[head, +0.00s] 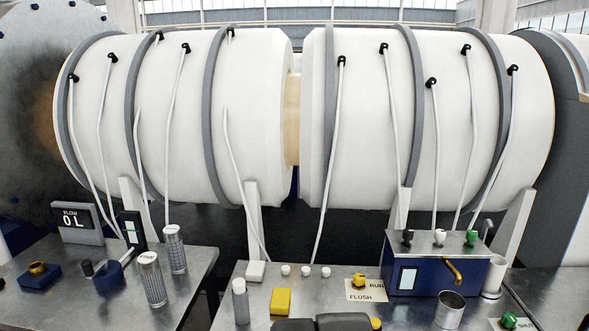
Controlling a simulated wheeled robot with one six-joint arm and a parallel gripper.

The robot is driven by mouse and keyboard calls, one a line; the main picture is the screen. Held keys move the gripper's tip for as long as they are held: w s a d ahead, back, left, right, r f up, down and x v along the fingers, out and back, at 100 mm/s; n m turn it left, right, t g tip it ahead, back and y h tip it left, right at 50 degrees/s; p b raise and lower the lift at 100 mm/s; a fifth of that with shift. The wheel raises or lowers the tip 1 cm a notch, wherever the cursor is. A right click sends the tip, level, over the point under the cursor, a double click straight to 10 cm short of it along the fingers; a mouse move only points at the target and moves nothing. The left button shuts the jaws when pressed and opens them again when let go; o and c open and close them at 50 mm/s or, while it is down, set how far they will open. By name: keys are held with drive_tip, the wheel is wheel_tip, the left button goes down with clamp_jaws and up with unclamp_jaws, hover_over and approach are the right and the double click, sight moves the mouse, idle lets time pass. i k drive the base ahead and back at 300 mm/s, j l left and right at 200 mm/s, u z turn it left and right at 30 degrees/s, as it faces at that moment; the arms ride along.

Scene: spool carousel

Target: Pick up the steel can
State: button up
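The steel can (450,309) is a shiny, open-topped metal cylinder. It stands upright on the right-hand metal bench, near the front edge of the head view, and its open mouth faces up. The base of the can is close to the bottom of the picture. Dark rounded parts show at the bottom centre, left of the can, and look like my arm. No gripper fingers show, and nothing is seen touching the can.
A blue box with valves (436,268) stands behind the can. A white cylinder (495,275) is behind it to the right. A yellow block (280,301) and a grey cylinder (240,301) stand further left. Perforated cylinders (151,279) are on the left bench.

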sight(448, 310)
drive_tip(key=k+j, duration=0.2)
drive_tip(key=k, duration=0.4)
drive_tip(key=i+l, duration=0.15)
drive_tip(key=i, duration=0.15)
drive_tip(key=i+l+z, duration=0.4)
drive_tip(key=i+z, duration=0.4)
drive_tip(key=i, duration=0.05)
